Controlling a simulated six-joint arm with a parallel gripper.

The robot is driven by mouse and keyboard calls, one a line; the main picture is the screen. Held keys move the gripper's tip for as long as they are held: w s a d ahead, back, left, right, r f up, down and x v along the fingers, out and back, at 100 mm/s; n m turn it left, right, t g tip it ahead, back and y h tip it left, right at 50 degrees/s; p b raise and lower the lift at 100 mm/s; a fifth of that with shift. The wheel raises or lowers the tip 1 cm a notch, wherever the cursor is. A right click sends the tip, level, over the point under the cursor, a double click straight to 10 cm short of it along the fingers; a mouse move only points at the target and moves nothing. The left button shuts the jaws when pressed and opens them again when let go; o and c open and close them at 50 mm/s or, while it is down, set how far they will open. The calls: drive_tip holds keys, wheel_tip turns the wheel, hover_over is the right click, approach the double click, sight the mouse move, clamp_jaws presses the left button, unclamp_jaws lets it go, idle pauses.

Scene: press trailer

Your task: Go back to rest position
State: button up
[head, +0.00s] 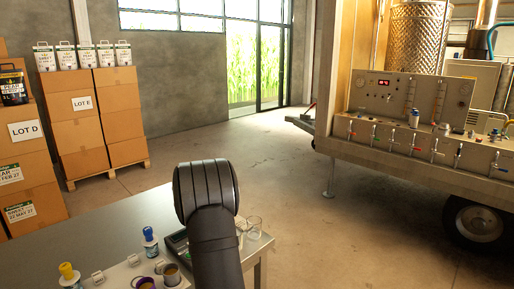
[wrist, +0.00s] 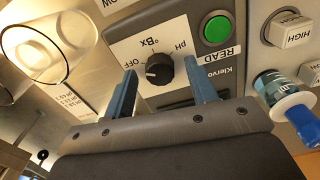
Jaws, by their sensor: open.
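My gripper (wrist: 165,92) shows in the wrist view with its two blue-grey fingers apart and nothing between them. It is over a meter (wrist: 184,50) with a black knob (wrist: 159,70), a green button (wrist: 217,30) labelled READ, and dial marks OFF, °Bx and pH. The knob appears between the fingertips; I cannot tell whether the fingers touch the meter. In the head view my dark arm reaches over the table and hides my gripper and most of the meter (head: 176,240).
The grey table (head: 100,225) holds a blue-capped bottle (head: 150,242), a yellow-capped bottle (head: 70,276), cups (head: 171,274) and a glass beaker (head: 254,227). Stacked boxes (head: 120,110) stand at left, the press trailer (head: 410,140) at right. Open floor (head: 290,170) lies between.

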drive_tip(key=m, duration=1)
drive_tip(key=shift+m, duration=0.3)
drive_tip(key=shift+r, duration=2.35)
wheel_tip(320, 180, down, 5)
drive_tip(key=shift+r, duration=0.15)
drive_tip(key=n, duration=0.4)
drive_tip(key=shift+n, duration=2)
